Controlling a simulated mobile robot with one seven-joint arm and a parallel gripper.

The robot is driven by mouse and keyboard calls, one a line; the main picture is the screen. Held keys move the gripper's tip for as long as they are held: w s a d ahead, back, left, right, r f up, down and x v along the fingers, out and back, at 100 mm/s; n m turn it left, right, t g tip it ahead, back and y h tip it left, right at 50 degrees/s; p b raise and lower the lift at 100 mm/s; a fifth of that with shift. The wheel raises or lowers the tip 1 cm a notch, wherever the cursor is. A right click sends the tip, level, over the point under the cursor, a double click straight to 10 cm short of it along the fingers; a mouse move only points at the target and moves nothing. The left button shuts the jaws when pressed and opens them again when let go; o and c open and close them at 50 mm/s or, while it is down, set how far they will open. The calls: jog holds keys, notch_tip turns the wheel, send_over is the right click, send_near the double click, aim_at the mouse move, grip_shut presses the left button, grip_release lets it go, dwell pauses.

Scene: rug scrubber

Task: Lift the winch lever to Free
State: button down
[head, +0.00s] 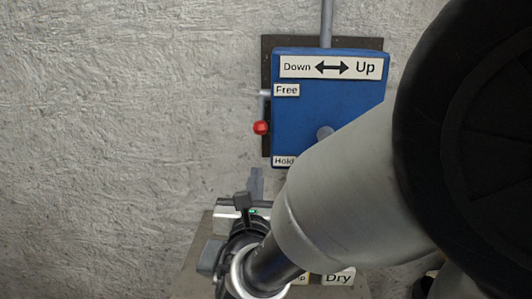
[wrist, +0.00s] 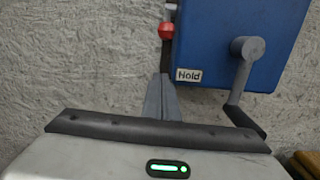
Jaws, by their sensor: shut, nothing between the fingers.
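The blue winch box (head: 318,112) hangs on the wall, with a "Free" label (head: 286,90) at its upper left and a "Hold" label (head: 284,161) at its lower left. The winch lever's red knob (head: 260,128) is beside the box's left edge, between the two labels in height; a grey rod runs up from it. The red knob (wrist: 166,31) is also at the top of the wrist view. My gripper (head: 256,174) is below the knob and apart from it. Its fingers (wrist: 162,80) are shut together and empty, pointing up toward the knob.
A grey crank (wrist: 247,50) sticks out from the box, to the right of my fingers. Below is a panel with a "Dry" label (head: 339,278), partly hidden by my arm. The wall to the left of the box is bare.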

jog(key=w+b, duration=0.1)
jog(key=w, duration=0.9)
jog(key=r, duration=0.1)
jog(key=s+r, duration=0.1)
jog(key=r, duration=0.2)
jog(key=shift+s+d+r, duration=0.25)
jog(key=shift+s, duration=0.05)
jog(key=shift+p, duration=0.3)
